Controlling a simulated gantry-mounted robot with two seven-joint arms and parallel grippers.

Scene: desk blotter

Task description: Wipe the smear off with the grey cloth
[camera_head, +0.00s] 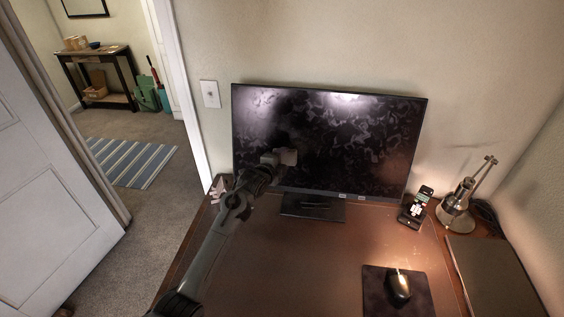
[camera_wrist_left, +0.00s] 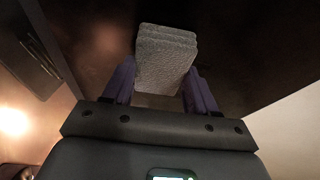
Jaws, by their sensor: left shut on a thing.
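My left gripper (camera_head: 272,160) is in front of the left part of the dark monitor screen (camera_head: 350,140). It is shut on the grey cloth (camera_head: 287,157), a folded, textured pad. In the left wrist view the cloth (camera_wrist_left: 165,55) sits between the two purple fingers of my left gripper (camera_wrist_left: 160,70), with the dark screen behind it. I cannot tell whether the cloth touches the screen. Pale mottled patches spread over the screen; I cannot single out one smear among them. The arm and cloth hide part of the screen's left side. My right gripper is not in view.
The monitor stands on a brown desk (camera_head: 270,260). A phone on a dock (camera_head: 417,205) and a desk lamp (camera_head: 458,208) stand to its right. A mouse (camera_head: 399,287) lies on a dark pad (camera_head: 375,300) in front. The desk's middle is clear.

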